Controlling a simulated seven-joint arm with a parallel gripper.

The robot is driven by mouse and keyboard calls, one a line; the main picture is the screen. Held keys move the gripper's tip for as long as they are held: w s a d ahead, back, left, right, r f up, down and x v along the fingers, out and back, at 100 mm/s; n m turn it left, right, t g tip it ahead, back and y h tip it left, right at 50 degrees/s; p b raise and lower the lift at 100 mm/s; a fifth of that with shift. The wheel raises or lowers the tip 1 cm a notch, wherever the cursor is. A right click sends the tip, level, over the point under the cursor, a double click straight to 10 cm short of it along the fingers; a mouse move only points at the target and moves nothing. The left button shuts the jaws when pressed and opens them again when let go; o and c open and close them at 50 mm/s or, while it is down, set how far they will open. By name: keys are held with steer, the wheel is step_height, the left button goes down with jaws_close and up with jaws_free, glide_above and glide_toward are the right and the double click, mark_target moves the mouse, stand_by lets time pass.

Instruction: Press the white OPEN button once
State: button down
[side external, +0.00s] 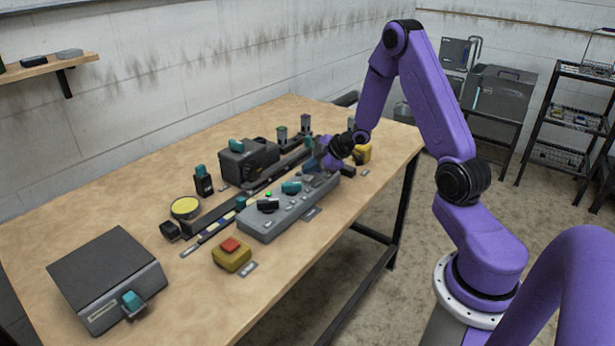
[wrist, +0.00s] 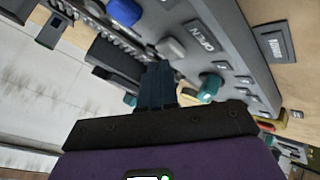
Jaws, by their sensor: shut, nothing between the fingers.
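The whitish OPEN button (wrist: 171,48) shows in the wrist view on a grey control panel (wrist: 225,40), beside a raised label reading OPEN (wrist: 199,36). My gripper (wrist: 156,66) is shut and empty, its dark fingertips close to the button's near edge. I cannot tell whether they touch it. In the side external view my gripper (side external: 314,168) is low at the far end of the grey panel (side external: 285,212), where the arm's end hides the button.
Close to my fingers are a teal knob (wrist: 210,86) and a blue knob (wrist: 125,11). A yellow box with a red button (side external: 231,250) and a dark box (side external: 107,280) stand at the near end. A black housing (side external: 246,163) stands behind the panel. The table's front strip is mostly clear.

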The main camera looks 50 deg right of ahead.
mark_target(310, 177)
steer(key=shift+f, duration=0.55)
stand_by(0.8)
steer(key=shift+r, duration=0.95)
steer(key=shift+r, duration=0.1)
steer(key=shift+r, duration=2.4)
